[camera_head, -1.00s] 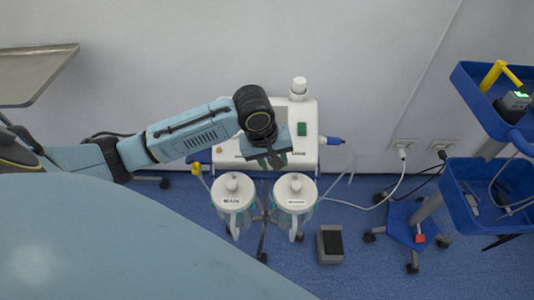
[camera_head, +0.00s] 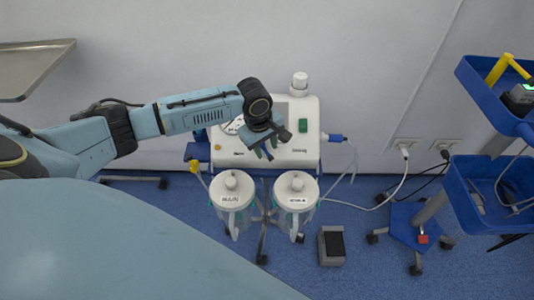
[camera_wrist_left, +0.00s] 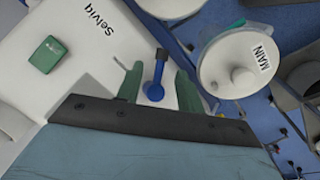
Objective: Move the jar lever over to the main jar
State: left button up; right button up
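The suction unit (camera_head: 310,145) is a white box against the wall. Two white-lidded jars hang in front of it: the main jar (camera_head: 228,199), marked MAIN, on the left, and the second jar (camera_head: 296,200) on the right. My left gripper (camera_head: 264,153) is over the unit's front, above and behind the jars. In the left wrist view, its two green fingers (camera_wrist_left: 158,86) are apart, with the blue jar lever (camera_wrist_left: 156,80) between them and gaps visible on both sides. The main jar lid (camera_wrist_left: 225,72) is at right there. The lever is hidden in the head view. My right gripper is not in view.
A green switch (camera_head: 303,125) and a white knob (camera_head: 299,82) are on the unit. A foot pedal (camera_head: 332,246) lies on the floor. A blue cart (camera_head: 480,205) stands at right. Tubes and cables run right of the unit. A pale blue surface (camera_head: 110,245) fills the lower left.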

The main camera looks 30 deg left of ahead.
aim_at(267, 151)
pick_arm(q)
jog(key=shift+w+f, duration=0.2)
jog(key=shift+f, duration=1)
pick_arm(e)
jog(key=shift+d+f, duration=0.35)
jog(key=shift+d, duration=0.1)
